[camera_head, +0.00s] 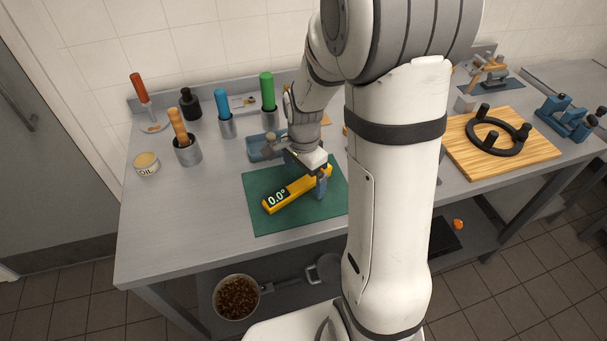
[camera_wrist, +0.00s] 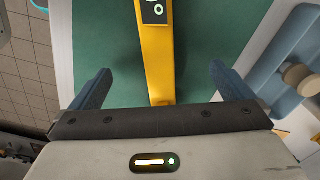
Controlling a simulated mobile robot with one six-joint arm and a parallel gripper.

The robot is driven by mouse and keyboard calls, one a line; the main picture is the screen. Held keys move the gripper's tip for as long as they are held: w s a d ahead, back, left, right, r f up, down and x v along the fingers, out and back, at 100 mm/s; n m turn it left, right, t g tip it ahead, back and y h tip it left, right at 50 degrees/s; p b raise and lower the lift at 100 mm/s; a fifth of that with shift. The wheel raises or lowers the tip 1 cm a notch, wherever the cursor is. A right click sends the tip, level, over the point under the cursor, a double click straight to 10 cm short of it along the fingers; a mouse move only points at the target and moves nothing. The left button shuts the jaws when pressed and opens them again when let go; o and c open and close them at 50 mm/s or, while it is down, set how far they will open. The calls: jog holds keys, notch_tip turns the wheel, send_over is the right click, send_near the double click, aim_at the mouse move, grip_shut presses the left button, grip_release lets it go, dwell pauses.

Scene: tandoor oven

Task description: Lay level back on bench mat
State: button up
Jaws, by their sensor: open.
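The yellow level (camera_head: 297,190) lies on the green bench mat (camera_head: 258,217) on the metal bench. Its dark display reads 0.0° in the head view. In the wrist view the level (camera_wrist: 156,62) lies lengthwise between my fingers, over the green mat (camera_wrist: 100,50). My gripper (camera_head: 308,178) is over the right end of the level. In the wrist view my gripper (camera_wrist: 155,88) is open, with a blue finger on each side of the level and gaps between them. The far end of the level is cut off there.
A blue tray (camera_head: 262,147) stands just behind the mat; it shows close by my right finger in the wrist view (camera_wrist: 290,60). A wooden board (camera_head: 500,145) with a black ring is at right. The bench left of the mat is clear.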

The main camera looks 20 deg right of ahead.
notch_tip(320, 180, up, 8)
jog(key=p, duration=0.5)
jog(key=shift+f, duration=0.15)
dwell(0.6)
dwell(0.4)
jog(key=s+a+r+n+t, duration=0.2)
jog(key=s+r+n+t, duration=0.1)
jog(key=s+r+n, duration=1)
jog(key=shift+s+r+n, duration=0.25)
jog(key=shift+s+n, duration=0.25)
jog(key=shift+s, duration=0.65)
